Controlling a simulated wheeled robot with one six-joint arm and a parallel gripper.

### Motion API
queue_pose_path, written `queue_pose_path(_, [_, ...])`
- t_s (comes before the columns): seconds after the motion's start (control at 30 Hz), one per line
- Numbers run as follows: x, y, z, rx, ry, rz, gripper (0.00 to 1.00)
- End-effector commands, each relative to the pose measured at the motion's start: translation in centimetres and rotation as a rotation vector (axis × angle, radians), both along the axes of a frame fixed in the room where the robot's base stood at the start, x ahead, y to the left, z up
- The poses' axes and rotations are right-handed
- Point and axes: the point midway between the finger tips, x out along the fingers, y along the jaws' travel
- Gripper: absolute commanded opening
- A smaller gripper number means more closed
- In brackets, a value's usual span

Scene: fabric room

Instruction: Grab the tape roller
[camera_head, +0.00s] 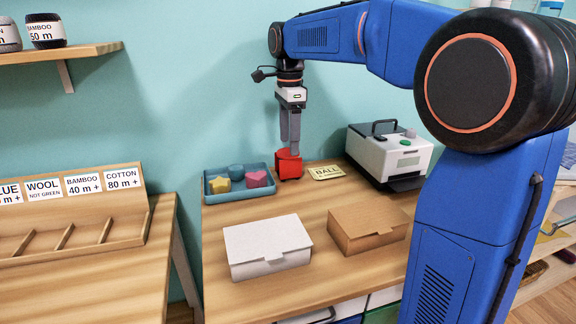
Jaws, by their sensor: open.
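A red object (289,168), which looks like the tape roller, stands on the wooden table (215,288) beside the blue tray. My gripper (290,150) points straight down right above it. The fingertips reach the top of the red object or just in front of it; I cannot tell whether they touch it. The fingers are open, and the gap between them is hard to see from this side. The fingers hide part of the red object's top.
A blue tray (208,193) with several small shapes is left of it. A "BALL" card (326,173) and a white machine (390,150) are right. A white box (266,246) and a brown box (366,229) are in front. A sorting rack (75,225) stands on another table.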

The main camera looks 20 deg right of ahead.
Motion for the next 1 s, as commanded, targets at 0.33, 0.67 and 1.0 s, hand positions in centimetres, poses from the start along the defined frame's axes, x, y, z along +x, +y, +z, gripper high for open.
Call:
queue_pose_path(0.33, [-0.2, 0.4, -3.2, 0.0, 0.002, 0.0, 0.66])
queue_pose_path(0.67, [-0.2, 0.4, -5.6, 0.0, 0.0, 0.0, 0.66])
queue_pose_path(1.0, [-0.1, 0.4, -5.6, 0.0, 0.0, 0.0, 0.24])
